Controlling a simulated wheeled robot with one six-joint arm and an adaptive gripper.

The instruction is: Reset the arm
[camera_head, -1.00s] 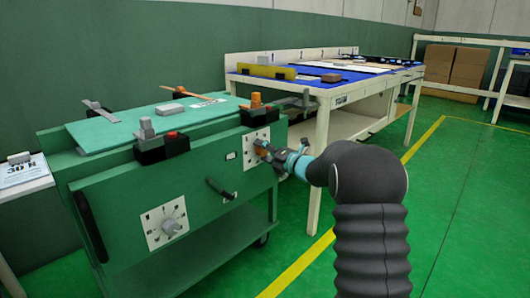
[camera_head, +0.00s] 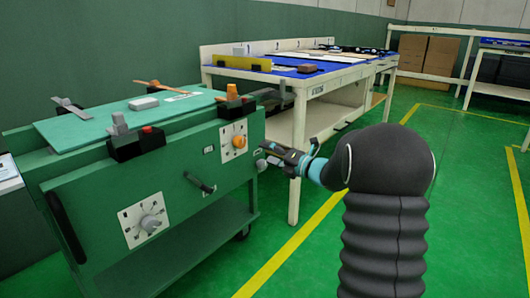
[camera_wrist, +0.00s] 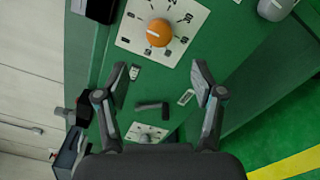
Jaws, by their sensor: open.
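My gripper (camera_head: 268,157) is open and empty in the head view, just right of the green cabinet's front face. It stands clear of the orange dial knob (camera_head: 239,142) on its white plate (camera_head: 228,152). In the wrist view my gripper (camera_wrist: 160,78) has its fingers spread wide. The orange knob (camera_wrist: 160,33) shows beyond the fingertips, near the top, with nothing held between the fingers. My arm reaches in from the right of the head view.
The green cabinet (camera_head: 95,190) carries a grey dial knob (camera_head: 150,224) and a dark handle (camera_head: 200,184). A white-framed workbench (camera_head: 299,115) with a blue top stands behind my gripper. Green floor (camera_head: 470,210) is open on the right.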

